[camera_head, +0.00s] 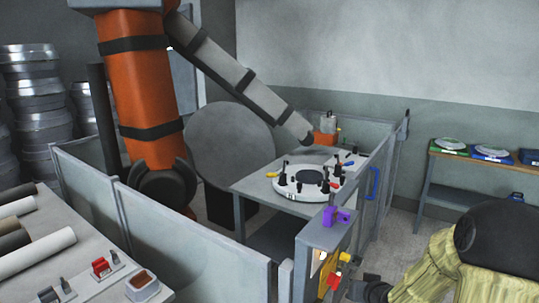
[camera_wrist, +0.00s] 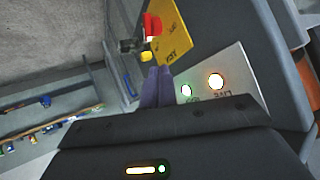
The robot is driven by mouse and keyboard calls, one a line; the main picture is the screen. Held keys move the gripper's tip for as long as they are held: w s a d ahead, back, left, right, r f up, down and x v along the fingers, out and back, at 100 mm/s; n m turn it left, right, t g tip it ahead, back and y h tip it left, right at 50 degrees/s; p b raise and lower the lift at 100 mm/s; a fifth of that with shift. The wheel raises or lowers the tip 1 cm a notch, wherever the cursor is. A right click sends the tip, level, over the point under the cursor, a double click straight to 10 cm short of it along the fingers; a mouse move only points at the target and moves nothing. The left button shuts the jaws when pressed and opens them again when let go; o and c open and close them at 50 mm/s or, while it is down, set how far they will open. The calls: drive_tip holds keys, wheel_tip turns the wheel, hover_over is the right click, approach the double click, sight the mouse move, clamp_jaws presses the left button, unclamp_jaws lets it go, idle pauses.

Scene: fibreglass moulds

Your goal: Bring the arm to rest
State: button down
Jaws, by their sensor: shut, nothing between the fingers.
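My arm shows at the lower right of the head view, in a pale yellow ribbed sleeve with a dark joint. My gripper (camera_wrist: 157,74) shows in the wrist view as two purple fingers, shut together and empty. The fingers are in front of a control panel (camera_wrist: 232,72) with a green-lit and an orange-lit button; I cannot tell whether they touch it. A red button (camera_wrist: 152,24) on a yellow plate (camera_wrist: 176,34) lies beyond the fingertips.
A fenced cell holds an orange robot arm (camera_head: 146,85) and a table with a round white mould (camera_head: 300,186). A bench (camera_head: 480,165) stands at the right, a table with rolls (camera_head: 80,270) at the left.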

drive_tip(key=s+a+r+g+p, duration=0.1)
drive_tip(key=s+a+r+g, duration=0.2)
drive_tip(key=s, duration=0.7)
drive_tip(key=s+a+r+n+g+h+p, duration=0.1)
drive_tip(key=s+a+g, duration=0.4)
drive_tip(key=s, duration=0.6)
wheel_tip(320, 180, up, 2)
drive_tip(key=shift+s+a+r+h+p, duration=0.2)
drive_tip(key=shift+a+h+p, duration=0.15)
drive_tip(key=shift+p, duration=0.45)
drive_tip(key=shift+w, duration=0.1)
